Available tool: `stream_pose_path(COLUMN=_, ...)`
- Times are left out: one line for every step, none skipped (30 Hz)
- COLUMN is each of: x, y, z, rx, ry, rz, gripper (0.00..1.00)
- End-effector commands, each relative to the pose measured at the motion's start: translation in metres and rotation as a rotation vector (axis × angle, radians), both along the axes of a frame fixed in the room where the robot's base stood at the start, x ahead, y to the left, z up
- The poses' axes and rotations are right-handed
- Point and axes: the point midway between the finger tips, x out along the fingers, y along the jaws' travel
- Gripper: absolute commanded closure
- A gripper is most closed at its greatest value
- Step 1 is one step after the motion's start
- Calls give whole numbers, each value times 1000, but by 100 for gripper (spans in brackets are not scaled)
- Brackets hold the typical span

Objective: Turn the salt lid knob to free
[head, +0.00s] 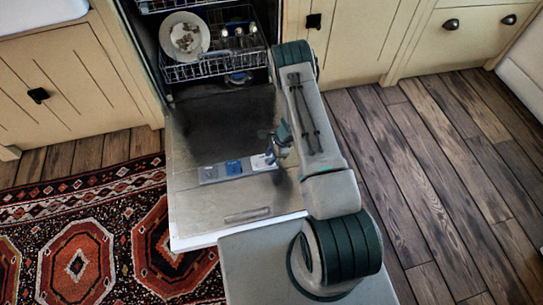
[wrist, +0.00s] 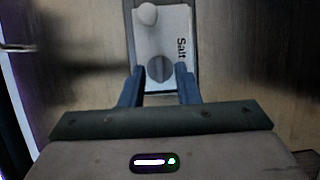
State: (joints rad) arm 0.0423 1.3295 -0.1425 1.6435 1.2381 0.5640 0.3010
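The salt lid knob (wrist: 159,68) is a round grey disc with a ridge running roughly up and down in the wrist view. It sits on a white panel (wrist: 177,17) marked "Salt". My gripper (wrist: 159,70) is open, with one blue finger on each side of the knob. A gap shows between each fingertip and the knob; I cannot tell how far above the panel the fingers are. In the head view my gripper (head: 277,150) is over the right end of the strip on the open dishwasher door, by the white salt panel (head: 259,163). The knob is not clear there.
The dishwasher door (head: 190,208) lies open and flat. The strip also has a blue part (head: 234,167). A lower rack (head: 215,66) with a soiled plate (head: 185,37) stands inside. A patterned rug (head: 75,262) lies left of the door; wooden floor (head: 455,165) is clear at right.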

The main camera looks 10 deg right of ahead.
Motion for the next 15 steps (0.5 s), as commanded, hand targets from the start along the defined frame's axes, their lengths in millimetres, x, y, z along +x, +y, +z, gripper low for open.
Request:
stream_pose_path(x=0, y=0, z=0, rx=0, ry=0, rz=0, gripper=82)
stream_pose_path(x=0, y=0, z=0, rx=0, ry=0, rz=0, gripper=90)
stream_pose_path(x=0, y=0, z=0, rx=0, ry=0, rz=0, gripper=100)
stream_pose_path(x=0, y=0, z=0, rx=0, ry=0, rz=0, gripper=100)
stream_pose_path(x=0, y=0, z=0, rx=0, ry=0, rz=0, gripper=100)
stream_pose_path(x=0, y=0, z=0, rx=0, ry=0, rz=0, gripper=100)
stream_pose_path(x=0, y=0, z=0, rx=0, ry=0, rz=0, gripper=100)
stream_pose_path(x=0, y=0, z=0, rx=0, ry=1, rz=0, gripper=100)
stream_pose_path(x=0, y=0, z=0, rx=0, ry=1, rz=1, gripper=100)
stream_pose_path(x=0, y=0, z=0, rx=0, ry=0, rz=3, gripper=100)
stream_pose_path(x=0, y=0, z=0, rx=0, ry=0, rz=5, gripper=100)
stream_pose_path(x=0, y=0, z=0, rx=0, ry=0, rz=11, gripper=100)
stream_pose_path(x=0, y=0, z=0, rx=0, ry=0, rz=16, gripper=100)
stream_pose_path(x=0, y=0, z=0, rx=0, ry=0, rz=23, gripper=100)
stream_pose_path(x=1, y=0, z=0, rx=1, ry=-1, rz=33, gripper=100)
